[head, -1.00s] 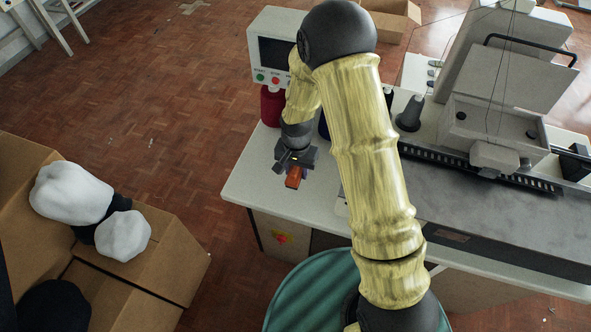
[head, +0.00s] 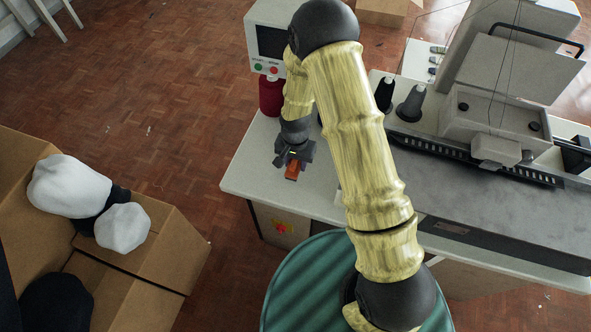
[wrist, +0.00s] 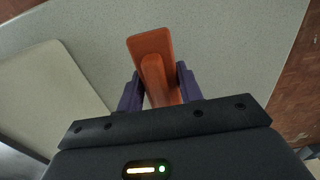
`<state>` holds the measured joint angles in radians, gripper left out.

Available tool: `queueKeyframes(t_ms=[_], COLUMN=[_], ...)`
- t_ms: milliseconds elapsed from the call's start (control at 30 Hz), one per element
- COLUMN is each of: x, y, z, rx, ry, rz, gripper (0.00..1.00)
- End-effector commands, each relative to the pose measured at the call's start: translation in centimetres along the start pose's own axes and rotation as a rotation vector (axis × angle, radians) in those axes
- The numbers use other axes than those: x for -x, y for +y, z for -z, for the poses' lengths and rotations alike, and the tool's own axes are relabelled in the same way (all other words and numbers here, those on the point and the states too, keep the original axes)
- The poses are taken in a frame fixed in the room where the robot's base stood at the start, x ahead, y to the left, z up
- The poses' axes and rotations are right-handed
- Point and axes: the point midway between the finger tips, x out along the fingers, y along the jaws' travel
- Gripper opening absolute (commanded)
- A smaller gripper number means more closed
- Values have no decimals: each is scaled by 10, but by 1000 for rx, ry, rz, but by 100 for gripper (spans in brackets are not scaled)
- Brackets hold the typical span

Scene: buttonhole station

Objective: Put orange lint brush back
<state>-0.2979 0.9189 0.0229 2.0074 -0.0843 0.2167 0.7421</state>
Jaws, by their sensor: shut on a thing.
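The orange lint brush (head: 292,171) is in my gripper (head: 291,163), above the left end of the pale worktop (head: 250,170). In the wrist view the brush (wrist: 152,52) sits between the two dark purple fingers of my gripper (wrist: 158,90), and its flat end points away from my wrist. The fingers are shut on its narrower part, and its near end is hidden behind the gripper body. I cannot tell whether the brush touches the worktop.
A control box (head: 270,40) and a red thread cone (head: 271,96) stand behind the gripper. Dark cones (head: 411,104) and the sewing machine (head: 500,110) are to the right. A cardboard box (head: 150,250) with white and black items stands at left. A green round surface (head: 300,285) is in front.

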Motion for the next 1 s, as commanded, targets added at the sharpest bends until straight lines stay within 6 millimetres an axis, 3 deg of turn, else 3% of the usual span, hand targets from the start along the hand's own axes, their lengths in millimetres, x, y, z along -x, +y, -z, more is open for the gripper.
queueKeyframes(t_ms=[100,467,800,1000], x=[-9,-14,-51,-52], y=[0,0,0,0], z=[0,0,0,0], rx=[1,0,1,0], ry=[-1,0,0,1], rz=[-1,0,-1,0], gripper=[11,11,11,11])
